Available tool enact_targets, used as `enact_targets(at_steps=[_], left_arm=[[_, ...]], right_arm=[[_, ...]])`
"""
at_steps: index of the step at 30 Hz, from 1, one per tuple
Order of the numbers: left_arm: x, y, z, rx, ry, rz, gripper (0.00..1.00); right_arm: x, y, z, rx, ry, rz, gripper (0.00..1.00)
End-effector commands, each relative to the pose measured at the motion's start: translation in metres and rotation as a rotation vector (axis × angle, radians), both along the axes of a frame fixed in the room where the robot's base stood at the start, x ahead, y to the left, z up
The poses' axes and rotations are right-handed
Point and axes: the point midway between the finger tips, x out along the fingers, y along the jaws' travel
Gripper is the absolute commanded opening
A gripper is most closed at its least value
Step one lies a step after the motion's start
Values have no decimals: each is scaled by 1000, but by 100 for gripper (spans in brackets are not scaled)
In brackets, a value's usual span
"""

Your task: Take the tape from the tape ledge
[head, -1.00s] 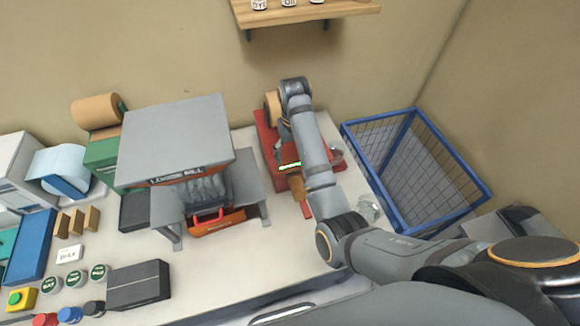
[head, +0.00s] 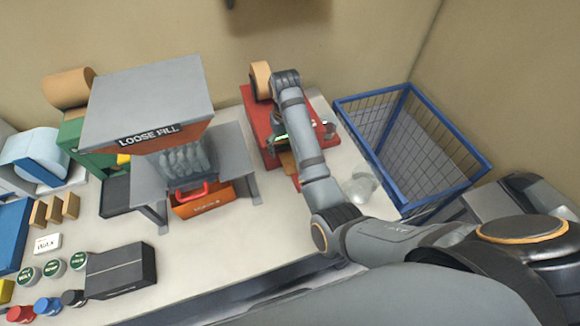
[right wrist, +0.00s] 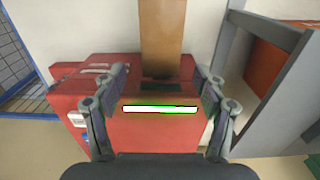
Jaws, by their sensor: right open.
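A red tape dispenser (head: 252,112) stands on the bench with a tan tape roll (head: 260,80) at its back. A brown strip of tape (head: 288,162) shows at its front, and in the right wrist view it stretches (right wrist: 162,40) away from the red body (right wrist: 155,132). A glowing white-green bar (right wrist: 160,109) lies across the red body below the strip. My right gripper (right wrist: 160,85) is open and empty above the dispenser, one finger on each side of the strip's near end. In the head view my arm mostly hides this gripper. My left gripper is not in view.
A blue wire basket (head: 345,108) stands to the right of the dispenser. A grey stand marked loose fill (head: 150,85) is to its left. A clear crumpled item (head: 360,187) lies on the bench near my arm. Boxes and round tins (head: 53,265) fill the left side.

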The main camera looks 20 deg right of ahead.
Motion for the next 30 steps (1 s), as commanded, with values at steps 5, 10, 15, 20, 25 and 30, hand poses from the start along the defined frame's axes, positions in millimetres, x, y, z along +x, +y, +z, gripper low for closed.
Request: enact_targets(at_steps=[5,10,15,20,25,30], left_arm=[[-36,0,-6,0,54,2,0],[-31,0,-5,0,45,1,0],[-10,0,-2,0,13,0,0],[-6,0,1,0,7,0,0],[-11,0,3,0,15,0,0],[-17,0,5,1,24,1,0]], right_arm=[[0,0,-14,0,0,0,72],[0,0,-13,0,0,0,72],[0,0,-13,0,1,0,72],[0,0,-14,0,2,0,72],[0,0,-16,0,2,0,72],[0,0,-17,0,1,0,72]])
